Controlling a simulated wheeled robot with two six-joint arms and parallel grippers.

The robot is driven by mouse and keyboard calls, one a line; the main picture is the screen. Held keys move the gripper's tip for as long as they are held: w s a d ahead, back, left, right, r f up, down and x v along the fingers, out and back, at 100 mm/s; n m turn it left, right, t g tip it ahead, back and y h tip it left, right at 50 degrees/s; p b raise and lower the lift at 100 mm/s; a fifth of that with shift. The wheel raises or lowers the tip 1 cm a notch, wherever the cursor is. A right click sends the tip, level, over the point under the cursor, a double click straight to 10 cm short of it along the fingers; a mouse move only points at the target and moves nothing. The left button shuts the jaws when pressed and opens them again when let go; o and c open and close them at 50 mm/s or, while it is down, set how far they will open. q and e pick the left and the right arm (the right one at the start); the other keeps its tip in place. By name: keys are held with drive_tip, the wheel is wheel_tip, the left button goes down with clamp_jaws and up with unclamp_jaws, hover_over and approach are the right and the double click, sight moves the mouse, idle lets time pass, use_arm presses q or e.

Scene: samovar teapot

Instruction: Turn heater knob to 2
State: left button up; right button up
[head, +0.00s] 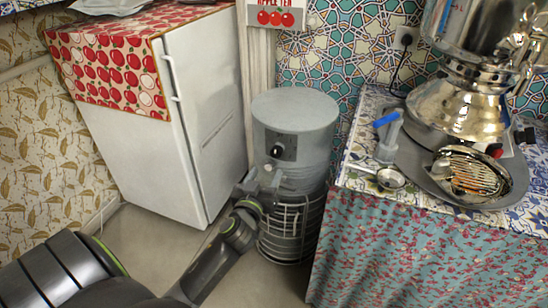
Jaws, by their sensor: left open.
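The heater (318,150) is a grey upright cylinder with a wire guard on its lower front, standing in the middle of the head view. A round black knob (277,150) sits on a dark panel on its upper front. The knob's marks are too small to read, so its setting cannot be told. My left gripper (266,177) is open and empty, in front of the heater just below the knob and apart from it. It hides part of the heater's front. My right gripper is not in view.
A white fridge (213,100) with a red patterned cloth (112,65) stands left of the heater. At the right, a cloth-draped table (400,245) holds a tray (411,170), a samovar (470,100) and a small strainer (391,179). Some floor (150,235) is bare in front of the fridge.

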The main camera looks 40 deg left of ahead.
sight(276, 155)
use_arm(q)
drive_tip(key=x, duration=0.7)
drive_tip(key=shift+w+a, duration=0.1)
drive_tip(key=shift+w, duration=0.05)
drive_tip(key=shift+w+a, duration=0.2)
drive_tip(key=shift+w, duration=0.3)
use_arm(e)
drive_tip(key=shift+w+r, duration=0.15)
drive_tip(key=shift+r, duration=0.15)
use_arm(q)
drive_tip(key=shift+c, duration=0.4)
drive_tip(key=c, duration=0.9)
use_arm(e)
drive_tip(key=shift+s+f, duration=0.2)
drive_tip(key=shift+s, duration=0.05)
